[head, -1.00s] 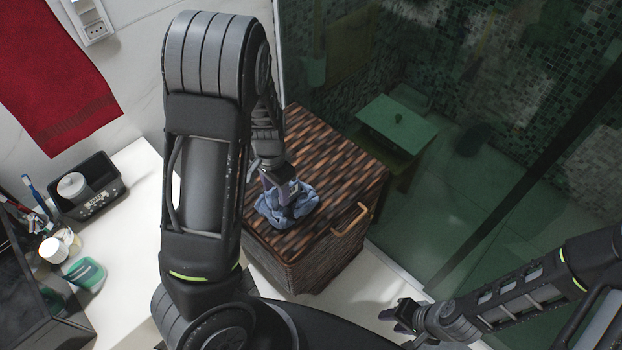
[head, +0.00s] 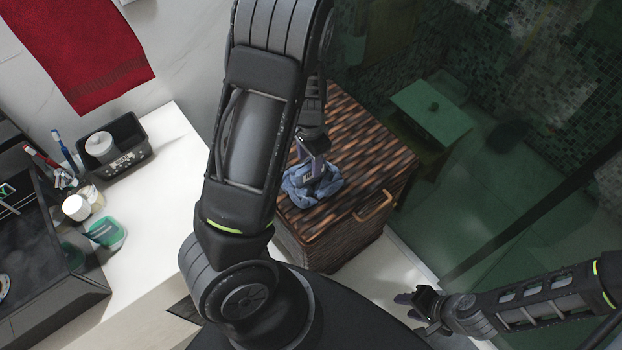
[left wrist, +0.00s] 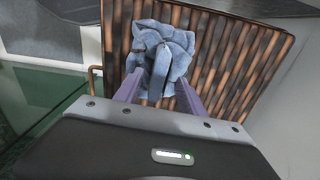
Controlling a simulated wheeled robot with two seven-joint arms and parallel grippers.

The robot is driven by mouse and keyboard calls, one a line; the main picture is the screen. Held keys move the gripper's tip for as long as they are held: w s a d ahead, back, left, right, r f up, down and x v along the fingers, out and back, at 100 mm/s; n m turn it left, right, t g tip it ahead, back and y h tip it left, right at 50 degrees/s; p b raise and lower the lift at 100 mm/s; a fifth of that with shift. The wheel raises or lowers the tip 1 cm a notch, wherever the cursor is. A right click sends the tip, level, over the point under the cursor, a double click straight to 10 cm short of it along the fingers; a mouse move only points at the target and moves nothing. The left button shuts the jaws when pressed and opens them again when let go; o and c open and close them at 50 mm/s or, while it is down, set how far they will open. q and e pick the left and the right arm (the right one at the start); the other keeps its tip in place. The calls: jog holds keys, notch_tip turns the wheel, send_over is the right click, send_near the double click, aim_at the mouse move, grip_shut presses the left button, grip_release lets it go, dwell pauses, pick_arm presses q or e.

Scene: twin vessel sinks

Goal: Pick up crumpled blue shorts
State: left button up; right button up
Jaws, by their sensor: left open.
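The crumpled blue shorts (head: 312,186) lie in a small heap on the lid of a brown woven hamper (head: 372,152). My left gripper (head: 318,172) is at the shorts, pointing down, with its fingers apart. In the left wrist view the shorts (left wrist: 160,52) lie just ahead of and partly between the two purple fingers (left wrist: 158,90). Whether the fingertips touch the cloth is hard to tell. My left arm hides part of the hamper in the head view. My right gripper (head: 418,300) is low at the right, away from the shorts, its finger gap unclear.
A white counter (head: 150,225) on the left holds a black tray (head: 122,160), several toiletries and a dark vessel sink. A red towel (head: 85,50) hangs above. The hamper has a side handle (head: 374,206). A glass shower wall stands behind it, with a green stool (head: 432,108) beyond.

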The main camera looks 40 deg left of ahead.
aim_at(310, 172)
pick_arm(q)
jog(key=shift+d+f, duration=0.1)
jog(key=shift+f, duration=2.5)
jog(key=shift+f, duration=0.25)
grip_shut()
